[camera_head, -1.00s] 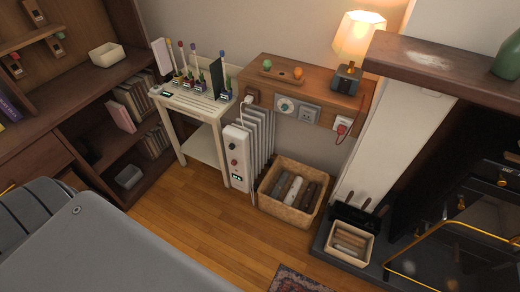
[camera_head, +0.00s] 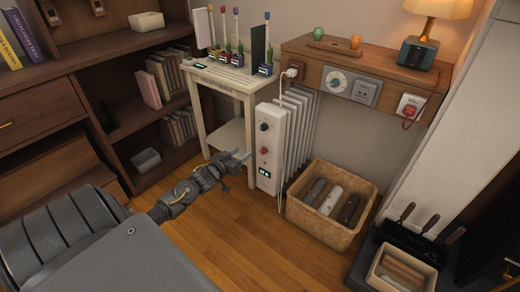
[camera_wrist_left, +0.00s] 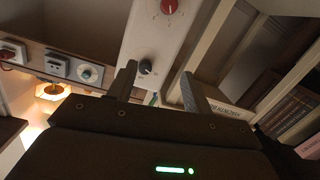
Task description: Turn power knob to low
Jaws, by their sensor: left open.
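A white oil-type radiator (camera_head: 297,118) stands against the wall, with a control panel (camera_head: 268,175) on its left end. The panel carries a black knob (camera_head: 264,127), a red knob (camera_head: 264,151) below it and a small lit display (camera_head: 265,173). I cannot read which knob is for power. My left gripper (camera_head: 242,156) is open and empty, just left of the panel, apart from the knobs. In the left wrist view the picture is turned over: the black knob (camera_wrist_left: 145,67) shows between the open fingers, with the red knob (camera_wrist_left: 170,6) above. My right gripper is not in view.
A cream side table (camera_head: 217,82) with small potted items stands left of the radiator. A wooden wall shelf (camera_head: 312,58) with a dial and sockets hangs above. Open floor lies in front.

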